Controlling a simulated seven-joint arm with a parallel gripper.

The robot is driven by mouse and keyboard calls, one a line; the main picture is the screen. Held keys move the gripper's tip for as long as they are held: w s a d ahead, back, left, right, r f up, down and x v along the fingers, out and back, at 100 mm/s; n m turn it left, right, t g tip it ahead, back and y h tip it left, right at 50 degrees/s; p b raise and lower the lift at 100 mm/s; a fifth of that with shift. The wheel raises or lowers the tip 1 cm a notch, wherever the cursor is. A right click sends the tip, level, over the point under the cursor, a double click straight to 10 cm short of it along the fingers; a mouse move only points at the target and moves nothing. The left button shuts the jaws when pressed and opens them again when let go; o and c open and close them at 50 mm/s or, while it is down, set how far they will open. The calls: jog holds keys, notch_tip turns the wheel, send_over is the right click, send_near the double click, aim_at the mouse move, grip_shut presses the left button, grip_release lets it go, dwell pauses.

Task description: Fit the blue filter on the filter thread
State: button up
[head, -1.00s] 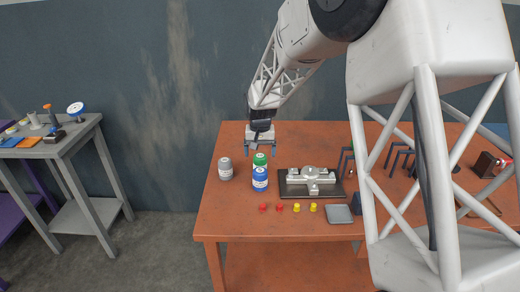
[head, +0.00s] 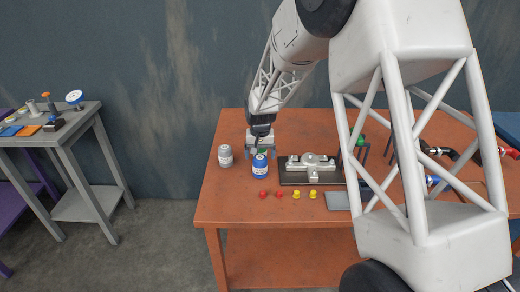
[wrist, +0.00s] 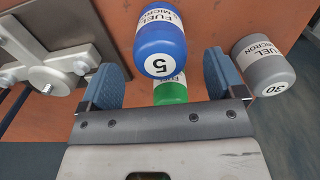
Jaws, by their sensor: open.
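The blue filter (head: 260,168) stands on the table, with a white label; in the wrist view the blue filter (wrist: 162,38) has a "5" on its end. The green filter (head: 262,151) is right behind it, mostly hidden; the wrist view shows the green filter (wrist: 170,93) between the fingers' bases. My gripper (head: 261,151) is open and low over these two. In the wrist view its fingers (wrist: 162,72) lie either side of them; contact cannot be told. A grey metal fitting (head: 311,162) sits on a black plate right of the blue filter. I cannot make out the filter thread.
A grey filter (head: 225,156) marked 30 stands left of the blue one. Dark racks and fittings (head: 440,152) are at the right, partly behind my arm.

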jog(key=shift+f, duration=1.5)
jog(key=shift+c, duration=0.3)
jog(key=c, duration=1.2)
jog(key=shift+r, duration=0.1)
jog(key=shift+c, duration=0.2)
jog(key=shift+r, duration=2.45)
jog(key=w+d+r, duration=0.2)
jog(key=d+r, duration=0.2)
jog(key=d, duration=0.6)
jog(key=w+d+r, duration=0.2)
jog(key=d+r, duration=0.2)
jog(key=d, duration=0.6)
jog(key=shift+r, duration=0.3)
